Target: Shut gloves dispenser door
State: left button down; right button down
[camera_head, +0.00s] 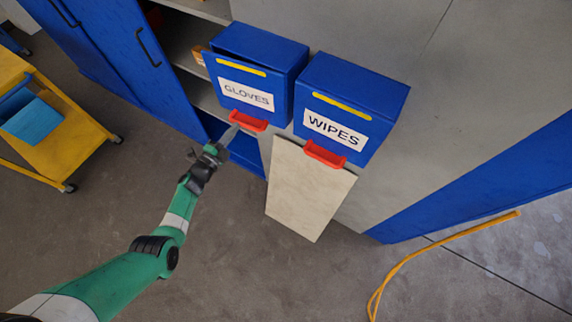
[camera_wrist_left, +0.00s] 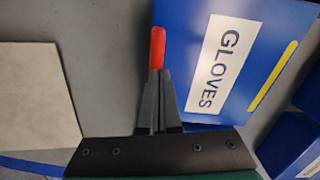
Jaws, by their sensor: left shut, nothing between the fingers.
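The gloves dispenser (camera_head: 246,85) is a blue box with a GLOVES label, a yellow strip and a red handle (camera_head: 248,121) at its lower edge. Its front door seems to stand slightly out from the box at the top; the gap is hard to judge. My left gripper (camera_head: 230,134) is shut and empty, its tips just below and left of the red handle. In the left wrist view, the handle (camera_wrist_left: 157,47) shows edge-on just beyond the fingertips, with the labelled front (camera_wrist_left: 237,60) to the right. I cannot tell whether the tips touch the handle. My right gripper is out of view.
A blue wipes dispenser (camera_head: 345,105) with a red handle hangs close on the right. A pale panel (camera_head: 305,195) hangs below it. An open blue cabinet (camera_head: 150,65) is behind on the left. A yellow cart (camera_head: 60,140) stands at far left, and a yellow hose (camera_head: 440,243) lies at right.

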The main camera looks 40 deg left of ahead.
pick_arm(q)
jog(key=w+a+m+h+b, duration=0.1)
jog(key=h+b, duration=0.1)
jog(key=a+f+m+h+b, duration=0.1)
jog(key=shift+w+h+b, duration=0.35)
jog(key=shift+h+b, duration=0.05)
jog(key=shift+r+m, duration=0.15)
jog(key=shift+m, duration=0.15)
